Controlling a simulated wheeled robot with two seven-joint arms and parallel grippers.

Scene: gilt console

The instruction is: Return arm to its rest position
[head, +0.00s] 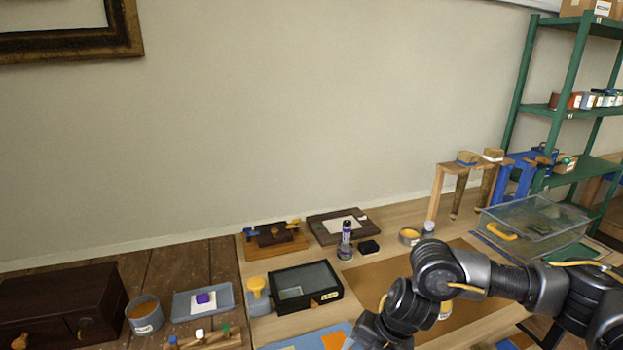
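My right arm (440,270) comes in from the right, black and grey with a yellow cable. It bends at an elbow over the brown mat and runs down to the bottom edge near the blue sheet. Its gripper is cut off below the frame. My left arm and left gripper do not show. The arm hides part of the mat and a pale jar (444,312) behind it.
Under the arm lies a brown mat (375,278) on a wooden table. Nearby are a black glass-lidded box (306,287), a purple-labelled bottle (346,240) and a clear bin (535,228). A green shelf (520,90) stands at right. A dark drawer chest (60,300) sits left.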

